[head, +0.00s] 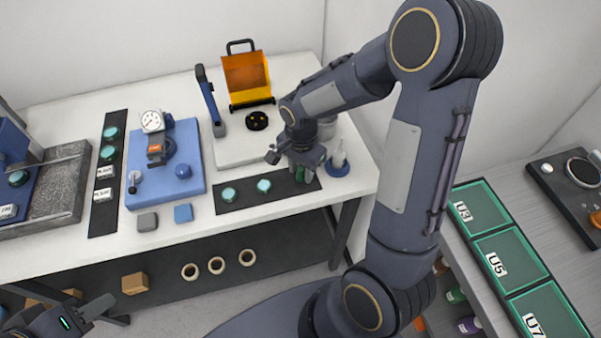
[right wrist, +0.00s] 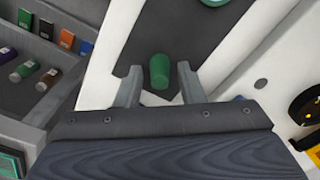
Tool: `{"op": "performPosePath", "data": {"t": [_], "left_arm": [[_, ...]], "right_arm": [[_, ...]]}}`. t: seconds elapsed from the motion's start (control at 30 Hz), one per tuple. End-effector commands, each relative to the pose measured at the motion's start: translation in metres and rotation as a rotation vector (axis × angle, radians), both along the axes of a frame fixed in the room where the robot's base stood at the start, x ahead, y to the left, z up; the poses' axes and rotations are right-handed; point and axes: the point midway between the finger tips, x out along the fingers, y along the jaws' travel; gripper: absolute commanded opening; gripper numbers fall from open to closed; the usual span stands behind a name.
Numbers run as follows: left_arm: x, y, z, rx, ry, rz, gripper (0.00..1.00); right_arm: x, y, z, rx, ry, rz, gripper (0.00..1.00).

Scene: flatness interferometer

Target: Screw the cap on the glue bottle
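A white glue bottle (head: 339,158) with a narrow nozzle stands upright in a round blue base (head: 338,169) at the table's right end. A small green cylinder (right wrist: 159,72), which may be the cap, is on the dark strip (right wrist: 190,84). My right gripper (right wrist: 158,75) is open, with one finger on each side of the cylinder and gaps showing. In the head view my right gripper (head: 302,168) is over the strip's right end, just left of the bottle, and partly hides the green piece. My left gripper (head: 95,310) is low at the left, away from the table top; its fingers are unclear.
Teal discs (head: 264,186) lie on the strip. Behind it stand a white plate (head: 232,150) and an orange shield (head: 246,75). A blue gauge stand (head: 190,145) is left. Green compartments (head: 480,208) are at right. My right arm crosses above the table's right end.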

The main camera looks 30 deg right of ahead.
Motion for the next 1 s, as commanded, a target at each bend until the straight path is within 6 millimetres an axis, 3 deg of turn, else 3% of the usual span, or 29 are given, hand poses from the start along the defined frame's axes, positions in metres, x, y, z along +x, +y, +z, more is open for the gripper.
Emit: {"op": "performPosePath", "data": {"t": [0.03,0.27,0.73,0.9,1.0], "left_arm": [[0.000,0.000,0.000,0.000,0.000,0.000,0.36],[0.000,0.000,0.000,0.000,0.000,0.000,0.36],[0.000,0.000,0.000,0.000,0.000,0.000,0.36],[0.000,0.000,-0.002,0.000,0.000,0.000,0.36],[0.000,0.000,-0.007,0.000,0.000,0.000,0.36]], "right_arm": [[0.000,0.000,0.000,0.000,0.000,0.000,0.29],[0.000,0.000,0.000,0.000,0.000,0.000,0.00],[0.001,0.000,0.009,0.000,-0.002,-0.001,0.00],[0.000,0.002,0.036,0.001,-0.008,0.002,0.00],[-0.015,0.015,0.057,0.002,-0.010,0.007,0.00]]}}
